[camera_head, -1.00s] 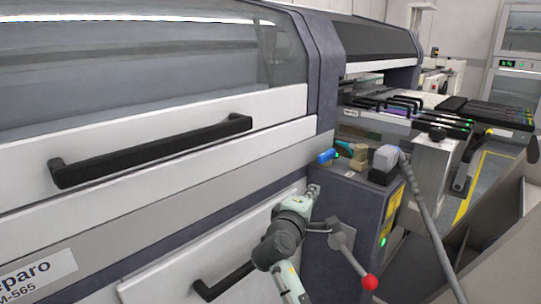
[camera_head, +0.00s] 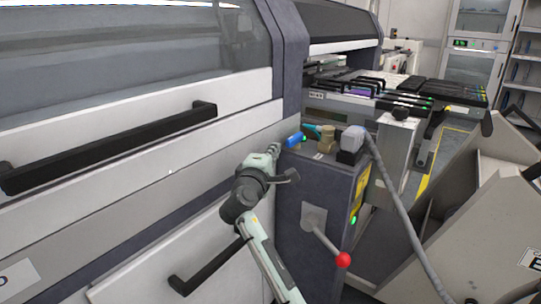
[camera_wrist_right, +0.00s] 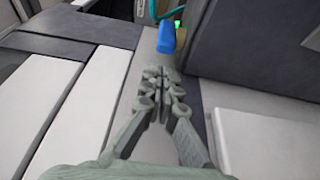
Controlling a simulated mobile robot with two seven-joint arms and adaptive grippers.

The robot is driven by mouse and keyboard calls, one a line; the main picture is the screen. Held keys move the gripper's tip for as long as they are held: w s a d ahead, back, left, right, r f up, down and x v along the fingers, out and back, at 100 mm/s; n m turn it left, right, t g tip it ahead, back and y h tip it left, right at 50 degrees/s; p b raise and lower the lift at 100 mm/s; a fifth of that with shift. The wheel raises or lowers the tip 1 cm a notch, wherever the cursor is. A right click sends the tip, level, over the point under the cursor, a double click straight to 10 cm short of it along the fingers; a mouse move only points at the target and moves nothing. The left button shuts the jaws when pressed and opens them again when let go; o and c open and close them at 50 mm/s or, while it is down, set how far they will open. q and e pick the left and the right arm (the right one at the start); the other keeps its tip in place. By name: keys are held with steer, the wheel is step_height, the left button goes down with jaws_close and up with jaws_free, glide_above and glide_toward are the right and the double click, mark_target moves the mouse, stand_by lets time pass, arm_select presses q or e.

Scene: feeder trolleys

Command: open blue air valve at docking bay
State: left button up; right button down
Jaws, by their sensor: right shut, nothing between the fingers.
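The blue air valve (camera_head: 294,140) is a small blue handle on top of the dark docking bay box (camera_head: 330,190), beside a brass fitting and a teal hose. It also shows in the right wrist view (camera_wrist_right: 167,37), straight ahead of the fingertips and apart from them. My right gripper (camera_head: 274,150) is just left of the blue valve in the head view, small and partly hard to make out. In the wrist view my right gripper (camera_wrist_right: 160,78) is shut with its fingers together and nothing between them. My left gripper is in neither view.
A grey plug (camera_head: 355,138) with a thick hose (camera_head: 400,215) stands right of the valve. A red-knobbed lever (camera_head: 343,260) sticks out of the box front. The white machine panel with a black handle (camera_head: 110,150) lies left. A grey trolley (camera_head: 480,220) stands right.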

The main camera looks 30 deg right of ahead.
mark_target(295, 140)
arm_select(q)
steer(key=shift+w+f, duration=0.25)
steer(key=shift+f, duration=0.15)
arm_select(e)
steer(key=shift+x, duration=2.35)
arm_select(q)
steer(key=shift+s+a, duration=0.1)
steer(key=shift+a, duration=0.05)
